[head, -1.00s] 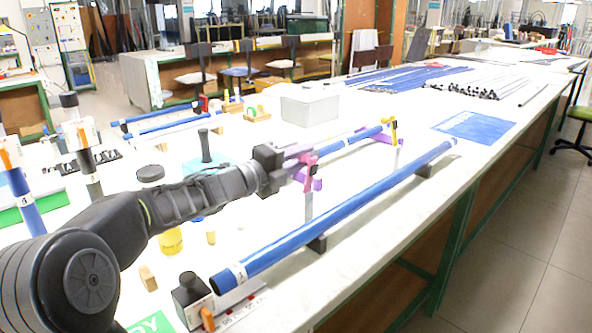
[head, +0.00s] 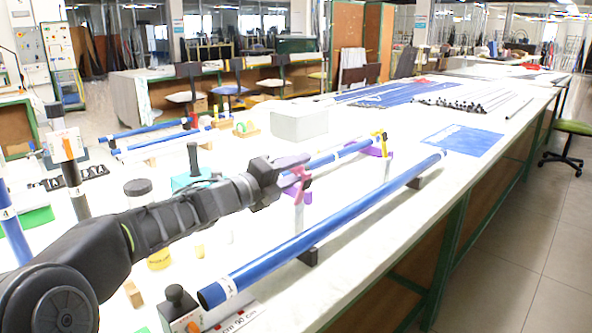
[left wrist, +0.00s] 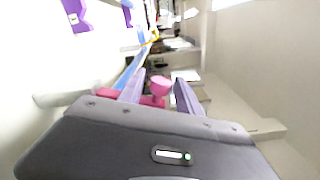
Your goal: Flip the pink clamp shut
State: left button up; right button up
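The pink clamp (head: 303,184) is on the rear blue rod (head: 345,151), partly hidden by my left gripper (head: 292,168). In the left wrist view the pink clamp (left wrist: 157,88) shows between the two pale purple fingers of my left gripper (left wrist: 160,94), which stand apart. I cannot tell whether either finger touches it. Whether the clamp's arm is up or down is hard to see. A yellow clamp (head: 383,143) stands farther along the same rod, and also shows in the left wrist view (left wrist: 153,37). My right gripper is not in view.
A long blue rod (head: 330,228) lies in front on dark supports, near the table edge. A grey box (head: 299,123) and blue mat (head: 461,140) are behind. A black-knobbed block (head: 178,305) and a yellow-based jar (head: 159,259) stand at the front left.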

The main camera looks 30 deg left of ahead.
pick_arm(q)
jog(key=shift+o, duration=0.4)
jog(key=v, duration=0.7)
jog(key=shift+s, duration=0.4)
jog(key=shift+a, duration=0.15)
jog(key=shift+c, duration=0.3)
